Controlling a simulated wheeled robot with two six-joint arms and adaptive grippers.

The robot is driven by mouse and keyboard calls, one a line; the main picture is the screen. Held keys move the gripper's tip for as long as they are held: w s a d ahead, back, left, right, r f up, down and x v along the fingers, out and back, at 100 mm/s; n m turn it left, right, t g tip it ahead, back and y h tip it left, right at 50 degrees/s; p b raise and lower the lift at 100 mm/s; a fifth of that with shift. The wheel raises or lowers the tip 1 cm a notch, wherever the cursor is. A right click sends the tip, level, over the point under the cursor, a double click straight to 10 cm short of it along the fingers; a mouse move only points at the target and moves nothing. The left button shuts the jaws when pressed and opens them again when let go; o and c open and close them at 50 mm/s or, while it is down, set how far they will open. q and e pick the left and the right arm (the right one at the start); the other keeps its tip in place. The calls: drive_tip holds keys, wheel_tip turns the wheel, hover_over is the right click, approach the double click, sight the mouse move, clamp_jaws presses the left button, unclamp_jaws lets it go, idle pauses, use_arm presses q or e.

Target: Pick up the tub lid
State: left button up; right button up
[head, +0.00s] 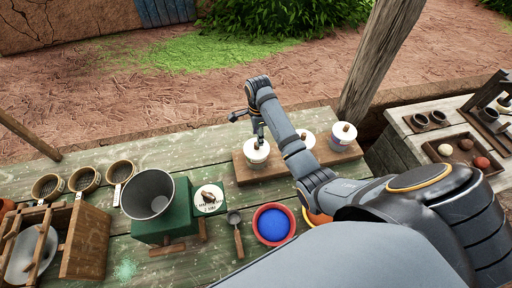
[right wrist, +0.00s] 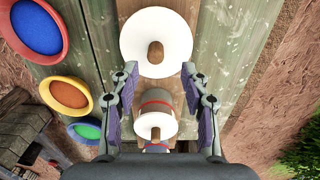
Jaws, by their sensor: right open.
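A tub with a white round lid and brown knob (head: 257,154) stands at the left end of a wooden board (head: 285,165). My right gripper (head: 259,135) is over this tub in the head view. In the right wrist view the open right gripper (right wrist: 159,72) has nothing between its fingertips. The nearest white lid (right wrist: 135,42) lies just beyond them, its knob upright. A second lidded tub (right wrist: 155,103) shows lower between the fingers, with part of a third (right wrist: 156,149) below it. In the head view another tub (head: 343,138) stands at the board's right end. My left gripper is not in view.
A red bowl of blue powder (head: 273,225) and an orange one (right wrist: 70,94) sit beside the board. A wooden post (head: 375,60) rises behind the board.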

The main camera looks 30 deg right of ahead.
sight(257, 147)
drive_tip(key=shift+s+a+f+p, duration=0.15)
drive_tip(key=shift+a+f+p, duration=0.05)
drive_tip(key=shift+f+p, duration=0.3)
drive_tip(key=shift+s+a+f+p, duration=0.1)
drive_tip(key=shift+a+f+p, duration=0.1)
drive_tip(key=shift+f+p, duration=0.3)
wheel_tip(257, 147, down, 3)
drive_tip(key=shift+r, duration=0.1)
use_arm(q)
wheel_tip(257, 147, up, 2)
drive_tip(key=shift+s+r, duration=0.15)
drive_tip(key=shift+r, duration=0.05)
use_arm(e)
clamp_jaws()
